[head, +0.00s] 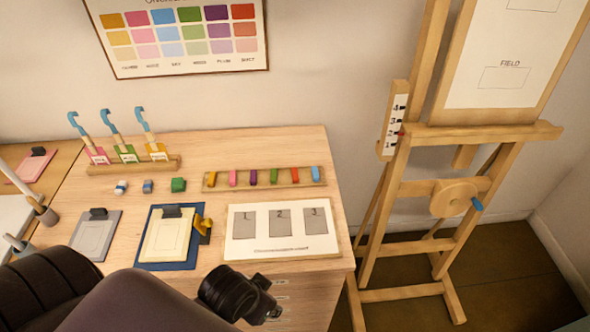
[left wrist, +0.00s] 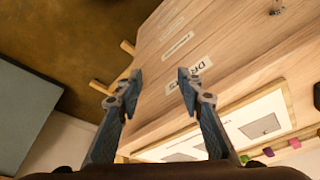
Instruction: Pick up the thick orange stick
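A wooden stick tray (head: 323,183) lies at the back of the table. In it is a row of coloured sticks, including an orange-red stick (head: 294,175) between green and blue ones and a yellow-orange stick (head: 212,179) at the left end. I cannot tell from here which is the thick orange one. My left gripper (left wrist: 160,88) is open and empty in the left wrist view, with drawer fronts beyond its fingers. In the head view my left arm reaches the table's front edge, well short of the tray. My right gripper is not in view.
A white card with boxes 1, 2, 3 (head: 281,252) lies before the tray. A clipboard on a blue mat (head: 144,250), small coloured blocks and a rack with blue hooks (head: 172,168) stand left. An easel (head: 400,190) is right of the table.

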